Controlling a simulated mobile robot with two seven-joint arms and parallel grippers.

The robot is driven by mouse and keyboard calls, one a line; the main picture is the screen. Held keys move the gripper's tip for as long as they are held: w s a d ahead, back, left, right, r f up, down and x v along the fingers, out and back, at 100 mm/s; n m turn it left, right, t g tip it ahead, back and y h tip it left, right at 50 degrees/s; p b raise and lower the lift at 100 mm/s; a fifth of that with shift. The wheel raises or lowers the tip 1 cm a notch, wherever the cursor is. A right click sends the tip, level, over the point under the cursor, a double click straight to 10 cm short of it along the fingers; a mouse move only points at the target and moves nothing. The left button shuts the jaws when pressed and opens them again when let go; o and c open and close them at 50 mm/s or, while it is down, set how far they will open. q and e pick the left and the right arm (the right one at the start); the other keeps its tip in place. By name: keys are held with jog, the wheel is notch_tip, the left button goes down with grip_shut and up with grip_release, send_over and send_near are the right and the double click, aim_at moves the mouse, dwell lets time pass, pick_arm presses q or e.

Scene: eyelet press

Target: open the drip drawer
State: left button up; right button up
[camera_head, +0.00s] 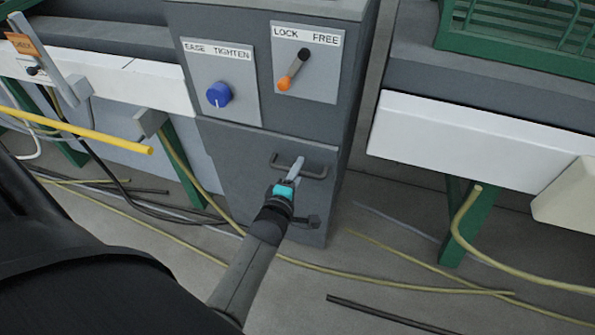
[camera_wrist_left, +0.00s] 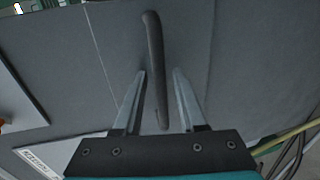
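The drip drawer (camera_head: 240,170) is the lower grey front of the grey cabinet, and it looks flush with the cabinet. Its dark bar handle (camera_head: 318,174) is near the top of the front; in the left wrist view the handle (camera_wrist_left: 154,45) runs nearly upright. My left gripper (camera_head: 296,168) is at the handle. In the left wrist view its two fingers (camera_wrist_left: 160,74) are apart, one on each side of the bar, with a visible gap on both sides. My right gripper is not in view.
Above the drawer are a blue EASE/TIGHTEN knob (camera_head: 219,95) and a LOCK/FREE lever (camera_head: 292,72) with an orange tip, angled down-left. Benches with white fronts (camera_head: 470,140) flank the cabinet. Hoses (camera_head: 400,285) lie on the floor before it. A yellow bar (camera_head: 90,134) sticks out at left.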

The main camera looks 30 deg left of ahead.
pick_arm(q)
grip_shut()
dwell(1.2)
